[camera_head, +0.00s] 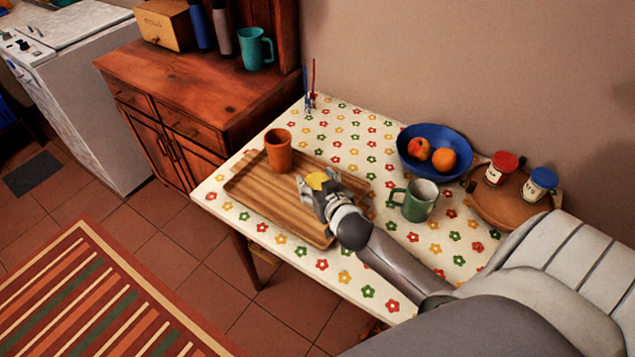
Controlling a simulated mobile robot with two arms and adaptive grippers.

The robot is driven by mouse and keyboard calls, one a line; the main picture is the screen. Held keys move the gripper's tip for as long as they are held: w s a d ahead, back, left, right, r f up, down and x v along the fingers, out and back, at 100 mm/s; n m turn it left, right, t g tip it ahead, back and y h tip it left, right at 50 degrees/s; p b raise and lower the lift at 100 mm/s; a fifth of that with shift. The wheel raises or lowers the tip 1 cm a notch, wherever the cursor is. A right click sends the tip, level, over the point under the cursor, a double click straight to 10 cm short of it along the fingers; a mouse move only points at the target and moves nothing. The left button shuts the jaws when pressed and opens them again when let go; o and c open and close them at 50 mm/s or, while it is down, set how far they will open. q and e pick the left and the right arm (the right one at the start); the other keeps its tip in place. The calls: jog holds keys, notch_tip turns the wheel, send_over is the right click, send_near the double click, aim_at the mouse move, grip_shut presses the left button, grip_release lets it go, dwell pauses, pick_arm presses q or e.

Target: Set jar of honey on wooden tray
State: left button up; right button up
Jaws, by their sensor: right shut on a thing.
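The wooden tray (250,187) lies on the flowered table, with a terracotta cup (278,150) standing on its far left part. My right gripper (317,188) reaches in from the lower right and is over the right part of the tray. It is shut on the jar of honey (318,180), of which only the yellow top shows. The fingers hide the rest of the jar, so I cannot tell whether its base touches the tray. My left gripper is not in view.
A green mug (416,201) stands just right of my right arm. Behind it are a blue bowl (408,160) with fruit and a round wooden board (490,208) with red-lidded and blue-lidded jars. Thin red and blue sticks (311,88) stand at the table's far corner. The tray's middle is clear.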

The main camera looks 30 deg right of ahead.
jog(key=o, duration=1.3)
jog(key=shift+f, duration=0.1)
jog(key=shift+c, duration=0.2)
jog(key=v, duration=1.2)
jog(key=shift+s, duration=0.1)
